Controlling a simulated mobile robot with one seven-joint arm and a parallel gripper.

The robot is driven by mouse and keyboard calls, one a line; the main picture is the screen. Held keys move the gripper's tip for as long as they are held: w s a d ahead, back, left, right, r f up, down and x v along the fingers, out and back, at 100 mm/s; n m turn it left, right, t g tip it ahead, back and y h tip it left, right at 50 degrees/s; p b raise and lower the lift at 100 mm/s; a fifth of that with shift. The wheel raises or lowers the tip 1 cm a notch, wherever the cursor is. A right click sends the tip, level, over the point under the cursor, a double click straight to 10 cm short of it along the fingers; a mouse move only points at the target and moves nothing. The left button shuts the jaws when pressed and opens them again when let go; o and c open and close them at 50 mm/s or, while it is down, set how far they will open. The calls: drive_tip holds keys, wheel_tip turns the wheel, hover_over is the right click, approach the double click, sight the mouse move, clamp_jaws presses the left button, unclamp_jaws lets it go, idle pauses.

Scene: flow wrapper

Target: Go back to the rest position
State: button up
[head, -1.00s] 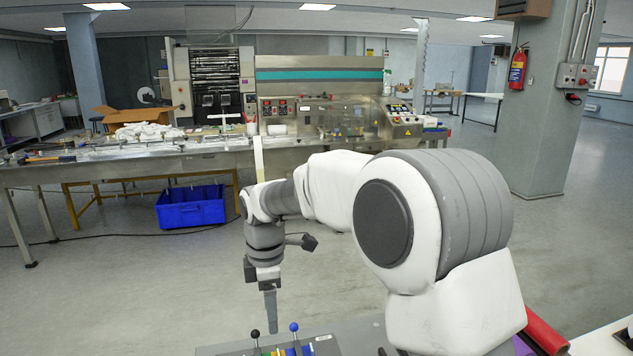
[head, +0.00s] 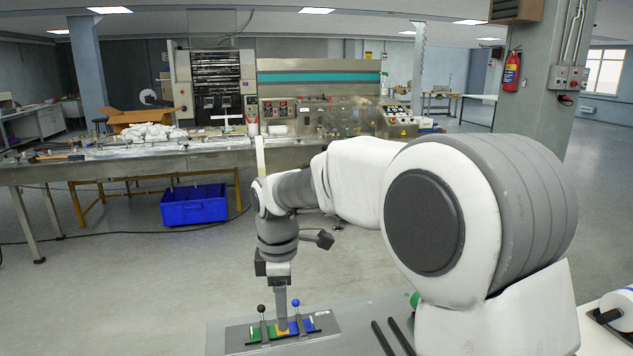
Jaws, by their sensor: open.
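My gripper (head: 282,322) points straight down at the end of my arm, over the grey panel (head: 328,326) at the bottom of the head view. The panel carries a green block (head: 254,333), a yellow block and a blue block (head: 309,326) in a row. Black-knobbed (head: 261,309) and blue-knobbed (head: 295,303) levers stand on it. My gripper's tip is in front of or at the yellow part (head: 283,332), between the two levers. I cannot tell whether it touches. I see nothing held in it. The finger gap is too small to make out.
A long steel machine table (head: 200,160) with a wrapper behind it stands across the room. A blue crate (head: 194,205) sits on the floor under it. Two dark rods (head: 392,337) and a white roll (head: 618,305) lie on the near worktop. The floor between is clear.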

drive_tip(key=s+d+r+m+t+p, duration=0.2)
drive_tip(key=s+d+r+m, duration=0.7)
drive_tip(key=d+r, duration=0.25)
drive_tip(key=s+d+m+t+p, duration=0.2)
drive_tip(key=s+d+m+t, duration=0.1)
drive_tip(key=s+d+m, duration=0.6)
drive_tip(key=shift+s+r+m, duration=0.25)
drive_tip(key=shift+s+m, duration=0.35)
drive_tip(key=shift+s, duration=1.35)
